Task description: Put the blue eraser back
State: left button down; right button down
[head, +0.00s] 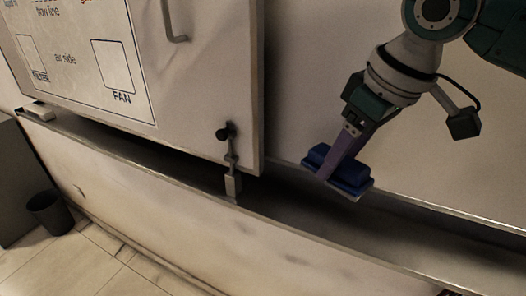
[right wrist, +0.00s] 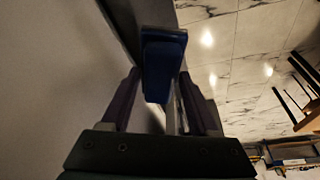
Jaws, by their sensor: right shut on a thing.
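The blue eraser (head: 340,168) is a dark blue block with a lighter grey-tan underside. My right gripper (head: 340,160) is shut on it and comes down from the upper right. In the head view the eraser appears over or at the edge of the long ledge (head: 300,222) below the board; whether it touches the ledge I cannot tell. In the right wrist view the eraser (right wrist: 163,68) sits between the two fingers (right wrist: 160,100), tilted slightly. My left gripper is in neither view.
A whiteboard panel (head: 200,90) with a printed diagram and a handle (head: 170,22) hangs left of the eraser. A dark bin (head: 49,212) is on the tiled floor at left. The ledge right of the latch looks clear.

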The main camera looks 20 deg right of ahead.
notch_tip(320, 180, down, 11)
jog(key=shift+f, duration=0.15)
jog(key=shift+c, duration=0.7)
grip_release()
